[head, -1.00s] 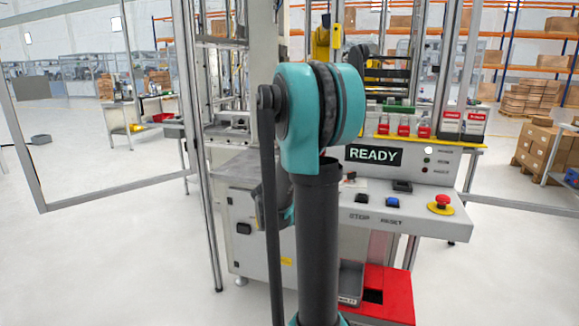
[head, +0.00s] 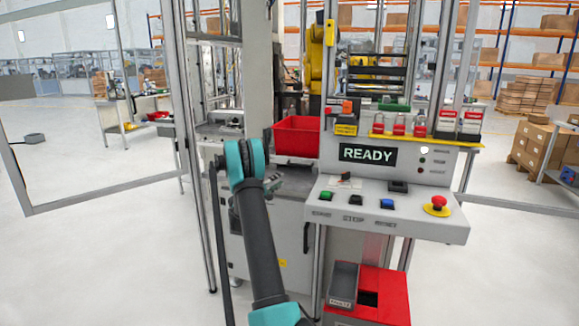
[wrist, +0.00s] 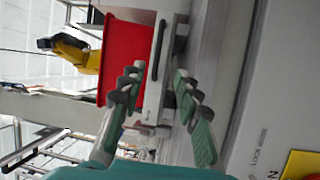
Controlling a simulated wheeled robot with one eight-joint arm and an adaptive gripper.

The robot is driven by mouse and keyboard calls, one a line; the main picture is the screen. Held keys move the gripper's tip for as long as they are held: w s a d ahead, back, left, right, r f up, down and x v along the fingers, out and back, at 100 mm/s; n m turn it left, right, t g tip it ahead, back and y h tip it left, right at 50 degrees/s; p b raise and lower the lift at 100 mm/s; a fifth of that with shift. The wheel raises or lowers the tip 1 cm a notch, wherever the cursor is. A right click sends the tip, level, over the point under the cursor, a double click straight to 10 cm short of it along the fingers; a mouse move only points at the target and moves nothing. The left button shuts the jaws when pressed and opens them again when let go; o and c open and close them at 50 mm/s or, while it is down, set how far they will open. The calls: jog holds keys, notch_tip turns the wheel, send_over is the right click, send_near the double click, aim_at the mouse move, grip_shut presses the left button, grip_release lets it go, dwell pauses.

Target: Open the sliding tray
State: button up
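In the wrist view, which is turned on its side, a pale tray front (wrist: 153,103) carries a dark bar handle (wrist: 159,50). A red bin (wrist: 122,62) sits on the tray side of that front; it also shows in the head view (head: 297,136), above a grey surface. My gripper (wrist: 157,84) is open, with its green-padded fingers apart and nothing seen between the pads. It points toward the tray front, with the handle ahead of the fingertips; contact cannot be told. In the head view my arm hides most of the gripper and the tray front.
A control panel (head: 431,225) with buttons and a red emergency stop (head: 438,203) juts out at the right. Metal frame posts stand left of my arm. A red box (head: 388,290) lies low in front. A yellow robot arm (head: 315,60) stands behind. Floor at far left is open.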

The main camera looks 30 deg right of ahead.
jog(key=shift+t, duration=0.3)
jog(key=x, duration=1.1)
jog(key=w+x, duration=0.1)
jog(key=x, duration=0.5)
jog(key=shift+w, duration=0.15)
jog(key=shift+c, duration=0.6)
grip_shut()
